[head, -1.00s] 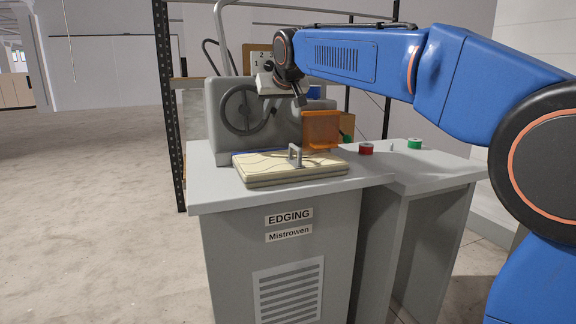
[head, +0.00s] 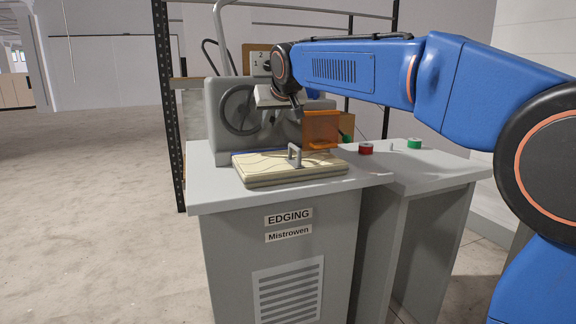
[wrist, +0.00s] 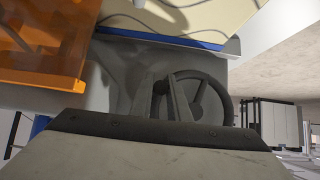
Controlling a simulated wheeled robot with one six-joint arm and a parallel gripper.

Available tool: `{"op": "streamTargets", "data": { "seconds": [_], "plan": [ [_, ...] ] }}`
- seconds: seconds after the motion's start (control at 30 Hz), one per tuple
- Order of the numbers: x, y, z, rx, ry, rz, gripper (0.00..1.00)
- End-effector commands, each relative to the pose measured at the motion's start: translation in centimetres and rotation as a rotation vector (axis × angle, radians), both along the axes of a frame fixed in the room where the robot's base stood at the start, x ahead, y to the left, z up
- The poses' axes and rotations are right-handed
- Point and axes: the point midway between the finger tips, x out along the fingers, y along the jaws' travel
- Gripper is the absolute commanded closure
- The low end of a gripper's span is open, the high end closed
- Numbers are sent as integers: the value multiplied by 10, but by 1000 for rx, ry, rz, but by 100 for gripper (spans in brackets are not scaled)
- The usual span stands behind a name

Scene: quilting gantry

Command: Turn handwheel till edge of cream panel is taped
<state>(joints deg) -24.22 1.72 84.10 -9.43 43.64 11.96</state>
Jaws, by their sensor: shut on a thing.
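The handwheel (head: 239,108) is a dark spoked wheel on the front of the grey machine. In the wrist view the handwheel (wrist: 226,98) shows beyond my fingers. My gripper (wrist: 163,88) is shut at the wheel's side, on the handwheel; the exact part between the fingertips is hard to see. In the head view my gripper (head: 272,112) is in front of the machine, partly covering it. The cream panel (head: 265,163) lies flat on the table under a grey bracket handle (head: 294,155). A blue strip (wrist: 160,38) runs along its machine-side edge in the wrist view.
An orange translucent guard (head: 321,130) stands right beside the panel, close to my gripper. A red roll (head: 366,149) and a green roll (head: 414,144) sit on the right-hand table (head: 430,165). A dark shelf frame (head: 171,110) stands behind. The floor at left is clear.

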Motion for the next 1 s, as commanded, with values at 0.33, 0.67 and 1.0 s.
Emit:
{"op": "streamTargets", "data": {
  "seconds": [0.33, 0.67, 1.0],
  "plan": [
    [-2, 6, -6, 5, -3, 4, 100],
    [-3, 9, -8, 6, -4, 5, 100],
    [-5, 19, -17, 10, -8, 7, 100]
  ]
}}
